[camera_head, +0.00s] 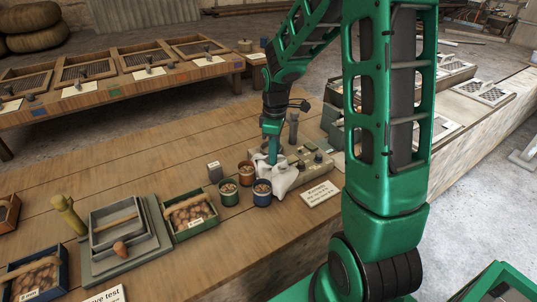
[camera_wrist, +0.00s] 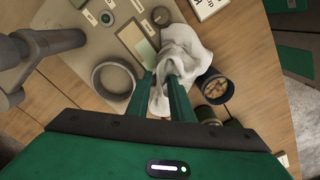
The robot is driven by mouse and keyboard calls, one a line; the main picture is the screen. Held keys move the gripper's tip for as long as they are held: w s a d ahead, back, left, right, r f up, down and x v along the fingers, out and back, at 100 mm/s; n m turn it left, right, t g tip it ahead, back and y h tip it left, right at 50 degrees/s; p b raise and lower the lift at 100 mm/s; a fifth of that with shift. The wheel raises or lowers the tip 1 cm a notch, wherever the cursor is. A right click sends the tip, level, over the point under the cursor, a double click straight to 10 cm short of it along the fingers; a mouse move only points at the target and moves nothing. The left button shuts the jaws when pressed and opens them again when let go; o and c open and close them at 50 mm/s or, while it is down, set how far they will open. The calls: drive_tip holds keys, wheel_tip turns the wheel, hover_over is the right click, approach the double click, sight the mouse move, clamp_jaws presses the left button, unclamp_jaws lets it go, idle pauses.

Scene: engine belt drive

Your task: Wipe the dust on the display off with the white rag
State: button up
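The white rag (camera_head: 284,181) is bunched around the tips of my gripper (camera_head: 272,158), at the near left part of a beige instrument panel (camera_head: 318,167). In the wrist view the rag (camera_wrist: 184,50) is pinched between the two green fingers of my gripper (camera_wrist: 162,82) and spreads out beyond them. A small greenish display (camera_wrist: 146,51) in a tan frame lies just left of the rag, on the panel (camera_wrist: 72,18). The rag overlaps the frame's right edge. Whether the rag touches the display, and any dust on it, I cannot tell.
A blue cup (camera_head: 262,197), a green cup (camera_head: 228,196) and a red cup (camera_head: 246,172) stand close left of the rag. A printed card (camera_head: 320,193) lies in front of the panel. A grey post (camera_head: 293,124) and a grey ring (camera_wrist: 113,83) are nearby.

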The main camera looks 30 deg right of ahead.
drive_tip(key=o, duration=0.9)
drive_tip(key=shift+f, duration=0.1)
